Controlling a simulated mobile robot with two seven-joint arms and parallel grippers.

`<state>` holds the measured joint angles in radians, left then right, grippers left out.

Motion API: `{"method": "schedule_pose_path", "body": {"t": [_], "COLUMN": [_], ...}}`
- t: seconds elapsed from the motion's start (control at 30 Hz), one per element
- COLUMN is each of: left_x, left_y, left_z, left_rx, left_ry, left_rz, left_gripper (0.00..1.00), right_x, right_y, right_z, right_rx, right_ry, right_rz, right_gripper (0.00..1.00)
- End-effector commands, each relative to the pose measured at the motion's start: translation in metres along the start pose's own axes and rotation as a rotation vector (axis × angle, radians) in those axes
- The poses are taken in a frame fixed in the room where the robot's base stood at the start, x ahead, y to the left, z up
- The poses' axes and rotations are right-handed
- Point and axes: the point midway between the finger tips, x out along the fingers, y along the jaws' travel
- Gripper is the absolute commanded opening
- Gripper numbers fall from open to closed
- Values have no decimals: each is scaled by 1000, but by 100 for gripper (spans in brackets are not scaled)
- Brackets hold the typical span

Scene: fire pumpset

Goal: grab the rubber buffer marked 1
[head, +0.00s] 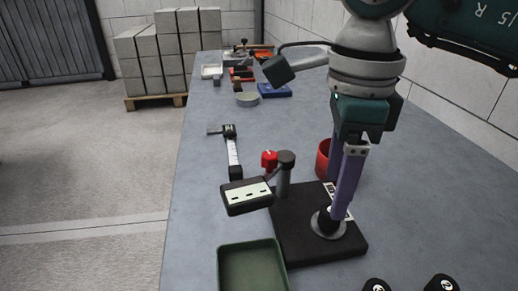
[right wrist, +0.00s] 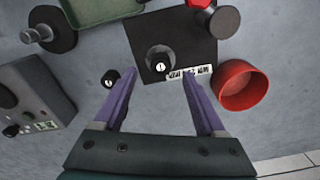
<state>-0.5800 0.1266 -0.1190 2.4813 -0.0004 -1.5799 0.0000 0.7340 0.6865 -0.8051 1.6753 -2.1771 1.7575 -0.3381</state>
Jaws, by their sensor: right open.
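A black round rubber buffer (head: 328,222) stands on a black square plate (head: 290,222) with a white label strip. In the right wrist view this buffer (right wrist: 159,62) shows a small white mark that looks like a 1. Another black buffer (right wrist: 110,78) with a small white mark lies off the plate; its mark is too small to read. My right gripper (head: 339,205) is open and points down over the plate. In the right wrist view its purple fingers (right wrist: 162,84) spread to either side below the plate's buffer, with nothing held. My left gripper is out of view.
Two black buffers (head: 442,283) show at the bottom edge.

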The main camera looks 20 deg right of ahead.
Motion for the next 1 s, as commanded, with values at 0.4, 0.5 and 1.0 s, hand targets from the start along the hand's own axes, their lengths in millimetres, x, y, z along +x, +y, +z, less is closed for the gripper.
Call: {"method": "schedule_pose_path", "body": {"t": [0.4, 0.5, 1.0], "left_x": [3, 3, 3], "left_y": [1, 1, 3], "left_z": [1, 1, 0], "left_rx": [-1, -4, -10], "left_ry": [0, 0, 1], "left_rz": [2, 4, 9], "left_gripper": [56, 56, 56], "right_x": [47, 46, 46], "right_y": [-2, -2, -2], "right_z": [-1, -1, -1], "right_rx": [-1, -1, -1], "right_ry": [-2, -2, -2], "right_rz": [2, 1, 1], "right_gripper": [73, 73, 22]}}
